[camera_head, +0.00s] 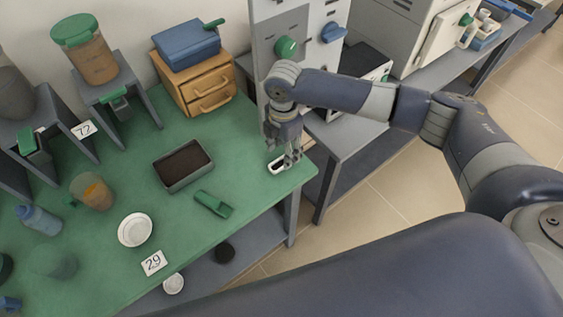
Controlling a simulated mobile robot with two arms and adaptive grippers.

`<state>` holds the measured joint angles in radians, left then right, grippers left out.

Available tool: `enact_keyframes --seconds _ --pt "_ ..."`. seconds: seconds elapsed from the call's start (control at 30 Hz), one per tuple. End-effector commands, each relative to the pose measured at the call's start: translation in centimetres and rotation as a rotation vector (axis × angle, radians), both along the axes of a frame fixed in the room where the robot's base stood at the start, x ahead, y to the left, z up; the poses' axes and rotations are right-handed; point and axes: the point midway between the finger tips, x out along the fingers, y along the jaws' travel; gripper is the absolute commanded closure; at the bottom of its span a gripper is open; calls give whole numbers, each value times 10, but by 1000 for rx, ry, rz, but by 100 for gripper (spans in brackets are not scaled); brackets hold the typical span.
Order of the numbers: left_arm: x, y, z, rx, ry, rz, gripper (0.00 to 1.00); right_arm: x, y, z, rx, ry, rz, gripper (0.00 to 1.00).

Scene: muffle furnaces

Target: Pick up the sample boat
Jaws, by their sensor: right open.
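The sample boat appears to be the small white, open dish (276,168) near the right corner of the green table (245,140). My right gripper (290,157) points down right at the boat, with its fingers open and overlapping the boat's right end in the picture. I cannot tell whether the fingers touch the boat. The boat rests on the table top and is partly hidden by the fingers. My left gripper is not in view.
A green scoop (213,204) and a dark tray (184,184) lie left of the boat. A wooden drawer box (194,88) stands behind. A white bowl (135,230) is nearer the front. A grey cabinet (300,30) stands behind my right arm. Bare table surrounds the boat's left side.

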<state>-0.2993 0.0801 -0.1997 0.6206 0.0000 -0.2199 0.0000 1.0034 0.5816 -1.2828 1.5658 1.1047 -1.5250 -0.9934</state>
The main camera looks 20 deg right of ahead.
Motion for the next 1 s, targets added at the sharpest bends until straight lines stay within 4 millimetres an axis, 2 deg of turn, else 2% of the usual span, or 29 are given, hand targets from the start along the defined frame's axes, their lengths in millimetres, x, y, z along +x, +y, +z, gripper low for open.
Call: enact_keyframes --seconds 0.4,0.67,0.87,1.0 --pt "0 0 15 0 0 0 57 4 3 -48 -2 2 -1 50" --pt "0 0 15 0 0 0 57 4 4 -52 0 0 1 50" --pt "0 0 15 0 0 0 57 4 3 -52 0 0 0 93" --pt "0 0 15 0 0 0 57 5 3 -52 0 0 0 93"
